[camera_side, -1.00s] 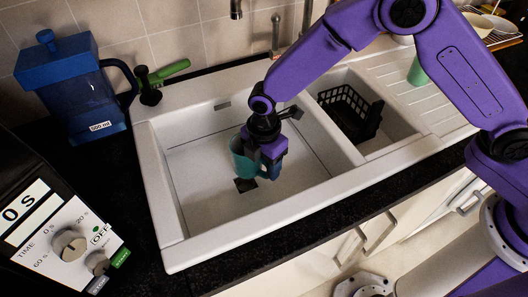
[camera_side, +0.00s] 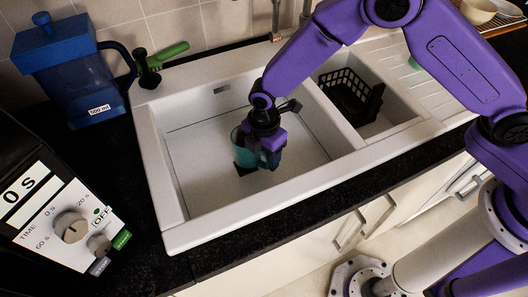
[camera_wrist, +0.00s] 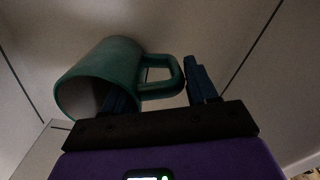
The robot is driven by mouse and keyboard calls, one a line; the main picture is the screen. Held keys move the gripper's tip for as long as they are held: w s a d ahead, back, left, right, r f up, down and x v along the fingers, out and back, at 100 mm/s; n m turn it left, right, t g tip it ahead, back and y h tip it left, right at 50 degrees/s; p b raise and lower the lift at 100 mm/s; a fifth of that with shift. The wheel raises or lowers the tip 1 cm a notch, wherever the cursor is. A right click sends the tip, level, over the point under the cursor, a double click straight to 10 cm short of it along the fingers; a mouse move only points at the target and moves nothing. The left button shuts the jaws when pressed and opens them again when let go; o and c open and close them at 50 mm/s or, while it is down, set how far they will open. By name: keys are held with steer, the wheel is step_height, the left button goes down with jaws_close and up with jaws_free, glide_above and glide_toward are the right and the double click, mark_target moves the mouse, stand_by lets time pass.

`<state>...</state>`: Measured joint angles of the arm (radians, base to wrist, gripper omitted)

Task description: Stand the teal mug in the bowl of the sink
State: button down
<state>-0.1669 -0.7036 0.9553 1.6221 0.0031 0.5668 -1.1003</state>
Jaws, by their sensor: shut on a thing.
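My gripper partly hides the mug in the side view. I cannot tell whether its base touches the bowl floor.
A divider separates a smaller right bowl holding a black basket (camera_side: 350,98). A blue pitcher (camera_side: 75,75) and a green-handled tool (camera_side: 160,62) stand behind left. A timer box (camera_side: 65,220) is at front left. The bowl floor around the mug is clear.

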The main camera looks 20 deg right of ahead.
steer(key=shift+f, duration=0.5)
steer(key=shift+c, duration=1.2)
jaws_free()
step_height(320, 180, up, 27)
steer(key=shift+r, duration=0.2)
steer(key=s+d+f+m, duration=0.2)
steer(key=s+d+m, duration=0.3)
steer(key=s+d, duration=0.7)
steer(key=s+d+f+m, duration=0.2)
steer(key=s+d+m, duration=0.3)
steer(key=s+d, duration=0.6)
steer(key=d, duration=0.6)
steer(key=shift+s+f, duration=0.4)
